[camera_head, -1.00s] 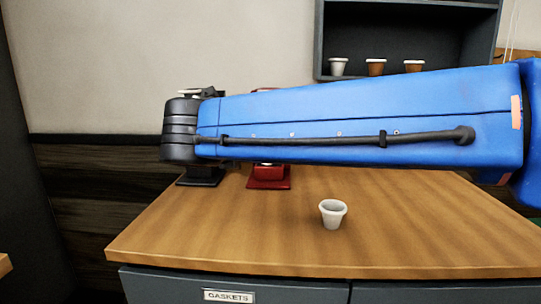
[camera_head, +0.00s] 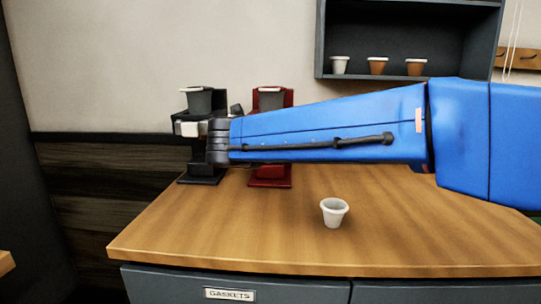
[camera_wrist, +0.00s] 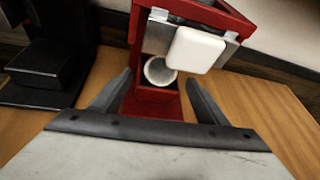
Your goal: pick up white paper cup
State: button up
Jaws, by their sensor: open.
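A white cup (camera_head: 334,213) stands upright on the wooden table, right of the brewers. In the wrist view, a white cup (camera_wrist: 158,73) shows inside the red brewer (camera_wrist: 160,104), partly covered by a white block at the brewer's front. My gripper (camera_wrist: 159,77) is open and empty, its two fingers pointing at the red brewer, one to each side of that cup in the picture. I cannot tell how far the fingertips are from it. In the head view my arm hides the gripper and the middle of the red brewer (camera_head: 270,177).
A black brewer (camera_head: 199,171) stands left of the red one. A dark wall shelf (camera_head: 318,50) holds a white cup (camera_head: 339,65) and two brown cups (camera_head: 378,66). The front of the wooden table (camera_head: 230,245) is clear. A drawer labelled GASKETS (camera_head: 229,294) is below.

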jog(key=x, duration=0.3)
jog(key=shift+w+d+f, duration=0.15)
jog(key=shift+w, duration=0.1)
jog(key=shift+c, duration=0.6)
jog(key=c, duration=1)
